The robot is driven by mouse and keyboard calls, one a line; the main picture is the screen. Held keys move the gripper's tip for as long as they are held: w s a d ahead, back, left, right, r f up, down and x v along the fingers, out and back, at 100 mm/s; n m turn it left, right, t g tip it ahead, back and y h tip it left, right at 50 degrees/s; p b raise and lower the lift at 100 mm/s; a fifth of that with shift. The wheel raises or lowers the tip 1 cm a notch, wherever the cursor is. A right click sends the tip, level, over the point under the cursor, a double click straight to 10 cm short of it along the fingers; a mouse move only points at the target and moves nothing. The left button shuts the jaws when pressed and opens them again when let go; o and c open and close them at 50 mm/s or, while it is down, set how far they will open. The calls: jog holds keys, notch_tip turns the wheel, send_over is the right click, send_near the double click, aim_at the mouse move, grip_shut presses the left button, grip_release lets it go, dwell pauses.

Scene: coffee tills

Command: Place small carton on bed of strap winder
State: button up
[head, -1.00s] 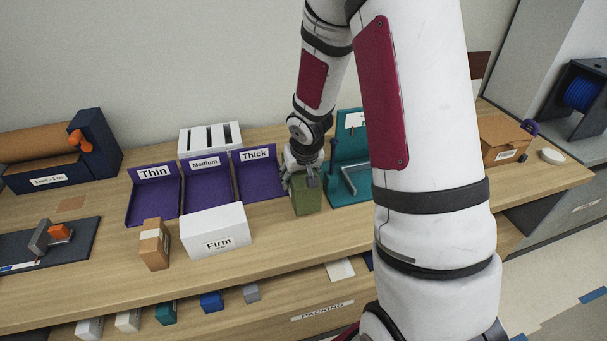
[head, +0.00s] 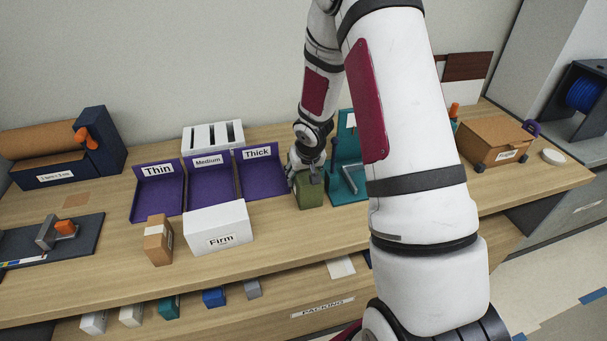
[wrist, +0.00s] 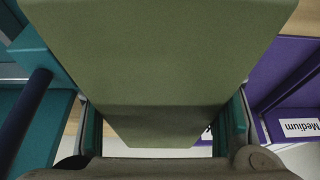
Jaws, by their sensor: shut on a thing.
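A green box-shaped carton (head: 311,196) is in my gripper (head: 306,172), upright or nearly so, just right of the bin marked Thick. In the wrist view the carton (wrist: 160,60) fills the middle, with a finger on each side. I cannot tell whether its underside touches the table. A teal machine with a grey crank-like bar (head: 349,180), apparently the strap winder, stands right beside the carton. My forearm hides its right part. Teal parts (wrist: 35,125) also show at the left of the wrist view.
Purple bins (head: 208,187) marked Thin, Medium and Thick stand left of the carton. A white Firm box (head: 219,230) and a small brown box (head: 158,241) are in front. A larger brown carton (head: 493,141) stands right. The table front below the green carton is clear.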

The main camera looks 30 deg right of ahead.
jog(key=shift+f, duration=0.15)
jog(key=o, duration=1.2)
